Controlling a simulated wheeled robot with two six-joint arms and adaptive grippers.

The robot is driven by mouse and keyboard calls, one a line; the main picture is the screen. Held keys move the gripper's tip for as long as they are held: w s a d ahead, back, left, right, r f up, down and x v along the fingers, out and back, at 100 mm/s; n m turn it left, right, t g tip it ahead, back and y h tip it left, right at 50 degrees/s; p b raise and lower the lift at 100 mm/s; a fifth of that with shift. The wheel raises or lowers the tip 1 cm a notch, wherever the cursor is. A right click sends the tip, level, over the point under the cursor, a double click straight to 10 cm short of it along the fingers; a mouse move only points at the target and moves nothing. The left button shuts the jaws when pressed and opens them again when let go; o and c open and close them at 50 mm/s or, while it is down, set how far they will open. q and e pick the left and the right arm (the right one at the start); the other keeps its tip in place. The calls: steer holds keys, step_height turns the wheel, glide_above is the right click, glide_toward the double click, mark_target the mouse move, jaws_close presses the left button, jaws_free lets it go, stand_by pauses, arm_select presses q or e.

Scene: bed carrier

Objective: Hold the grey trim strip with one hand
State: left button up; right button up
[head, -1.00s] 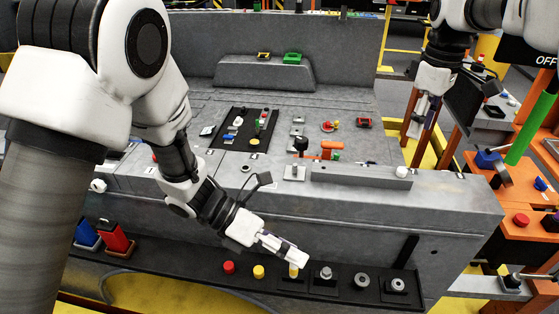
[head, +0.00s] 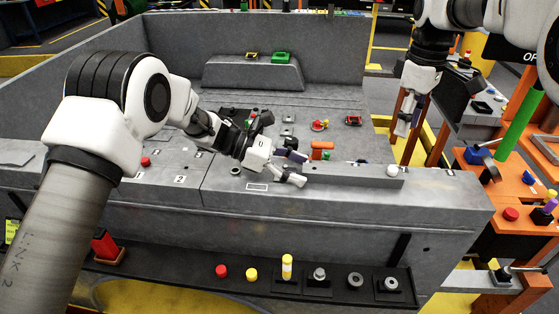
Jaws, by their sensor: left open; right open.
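The grey trim strip (head: 355,177) is a long, low bar lying along the top of the bed's front wall. A white knob (head: 392,171) sits at its right end. My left gripper (head: 298,168) is open at the strip's left end, with its two fingers apart and pointing right toward it. I cannot tell whether the fingers touch the strip or how far they reach around it. My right gripper (head: 407,117) is open and empty, hanging fingers down to the right of the bed, apart from the strip.
An orange part (head: 321,147) stands just behind the strip. A dark shelf (head: 205,283) below the front wall holds a red button (head: 221,271), a yellow button (head: 251,275) and several round fittings. An orange table (head: 490,205) with small parts stands at the right.

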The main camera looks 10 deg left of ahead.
arm_select(q)
steer(key=shift+d+f, duration=0.1)
steer(key=shift+d, duration=0.3)
steer(key=shift+a, duration=0.1)
steer(key=shift+c, duration=0.6)
jaws_close()
arm_select(e)
steer(key=shift+o, duration=0.8)
steer(key=shift+s, duration=0.1)
